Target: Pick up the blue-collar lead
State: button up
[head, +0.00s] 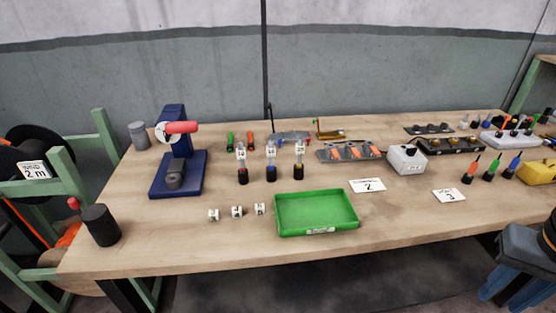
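The blue-collar lead (271,174) appears to be the middle one of three small upright pieces on the wooden table. It has a dark base with a blue band and a pale tag-like top. A similar red-collar lead (243,175) stands to its left and a yellow-collar lead (298,172) to its right, with small gaps between them. My gripper is not in view.
A green tray (285,224) lies in front of the leads, with several small white pieces (237,212) to its left. A blue press (177,173) with a red handle stands at left. A grey rack (349,153) with orange pieces is at right. The table's front strip is clear.

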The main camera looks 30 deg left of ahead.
aim_at(270, 148)
jog(key=k, duration=0.65)
jog(key=u, duration=1.45)
jog(key=i, duration=0.2)
jog(key=z, duration=0.15)
